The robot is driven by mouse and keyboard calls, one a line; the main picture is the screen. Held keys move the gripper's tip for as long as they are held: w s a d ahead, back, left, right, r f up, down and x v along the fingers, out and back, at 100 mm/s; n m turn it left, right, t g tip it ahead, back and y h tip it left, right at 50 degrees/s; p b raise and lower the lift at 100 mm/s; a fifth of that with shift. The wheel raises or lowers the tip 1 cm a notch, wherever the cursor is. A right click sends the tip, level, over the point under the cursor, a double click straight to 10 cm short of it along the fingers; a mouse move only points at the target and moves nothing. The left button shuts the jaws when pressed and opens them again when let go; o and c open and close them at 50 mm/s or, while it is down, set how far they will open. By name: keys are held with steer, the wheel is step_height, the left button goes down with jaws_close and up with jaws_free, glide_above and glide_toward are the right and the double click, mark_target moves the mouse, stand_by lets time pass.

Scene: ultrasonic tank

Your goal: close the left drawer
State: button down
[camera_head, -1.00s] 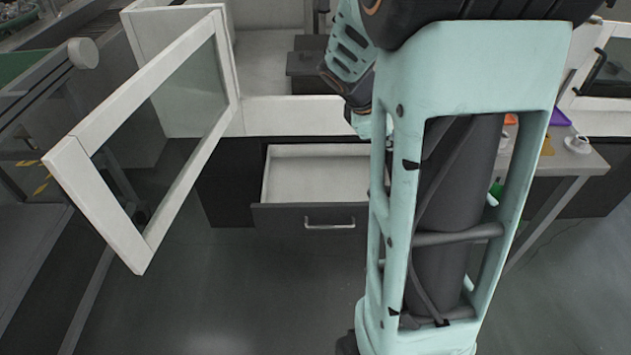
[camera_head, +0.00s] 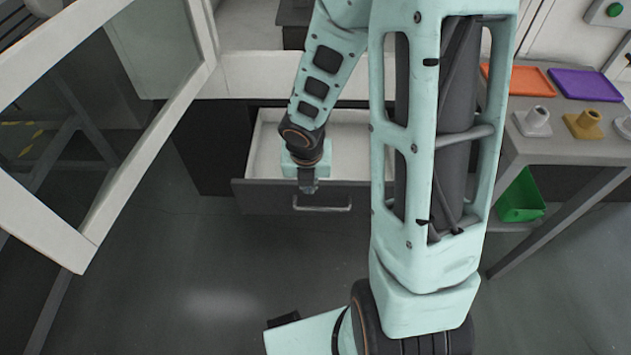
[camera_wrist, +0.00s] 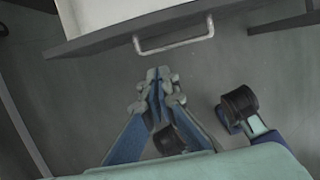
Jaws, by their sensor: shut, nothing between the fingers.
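The left drawer (camera_head: 262,197) is pulled out below the white-framed cabinet. It has a dark front, a pale interior that looks empty where it shows, and a silver bar handle (camera_head: 322,207). My gripper (camera_head: 308,187) is shut and empty. In the head view it overlaps the drawer front just left of the handle, and my arm hides part of the drawer. In the wrist view the closed fingertips (camera_wrist: 158,76) point at the handle (camera_wrist: 174,46), with a small gap of floor between them. The dark drawer front (camera_wrist: 105,38) also shows there.
An open white-framed glass door (camera_head: 130,165) juts out on the left. On the right a grey table (camera_head: 555,140) bears an orange tray (camera_head: 518,79), a purple tray (camera_head: 585,84) and small fittings. A green bin (camera_head: 521,197) sits below. The floor in front of the drawer is clear.

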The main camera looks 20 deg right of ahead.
steer(key=w+d+f+b, duration=0.2)
steer(key=w+f+b, duration=0.4)
steer(key=f, duration=0.3)
steer(key=shift+f, duration=0.35)
steer(key=shift+w+r, duration=0.1)
steer(key=shift+w, duration=0.05)
